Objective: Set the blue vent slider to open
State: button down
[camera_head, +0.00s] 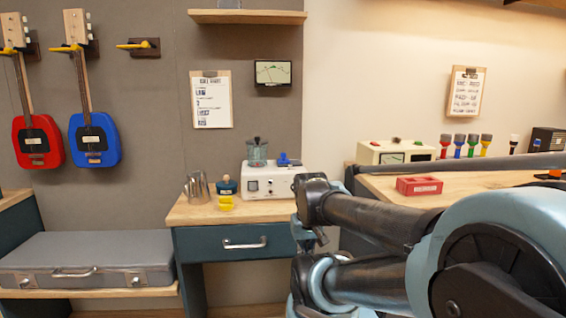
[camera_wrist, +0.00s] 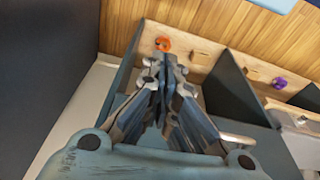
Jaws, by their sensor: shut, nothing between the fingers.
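A small blue part (camera_head: 285,160), which looks like the blue vent slider, sits on top of a white box-shaped device (camera_head: 268,183) on the wooden counter in the head view. Its setting is too small to tell. My arm crosses the right of the head view and partly hides the area just right of the device. My gripper (camera_wrist: 166,68) shows in the wrist view, shut and empty, pointing at wooden boards and dark dividers. The blue slider is not recognisable in the wrist view.
A glass jar (camera_head: 257,152) stands on the device. A metal cup (camera_head: 196,188) and a dark pot (camera_head: 227,186) stand left of it. A red block (camera_head: 419,186) lies on the right bench. The wrist view shows an orange piece (camera_wrist: 163,44) and a purple piece (camera_wrist: 279,83).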

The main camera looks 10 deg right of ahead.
dwell(0.3)
jog(key=c, duration=2.1)
grip_release()
jog(key=o, duration=0.6)
notch_tip(320, 180, up, 3)
jog(key=shift+w+f, duration=0.1)
jog(key=shift+o, duration=0.2)
notch_tip(320, 180, up, 38)
jog(key=n+g, duration=0.2)
jog(key=n, duration=0.1)
send_over(284, 157)
jog(key=w, duration=0.1)
notch_tip(284, 157, down, 17)
jog(key=shift+w+f, duration=0.15)
jog(key=shift+d, duration=0.1)
grip_shut()
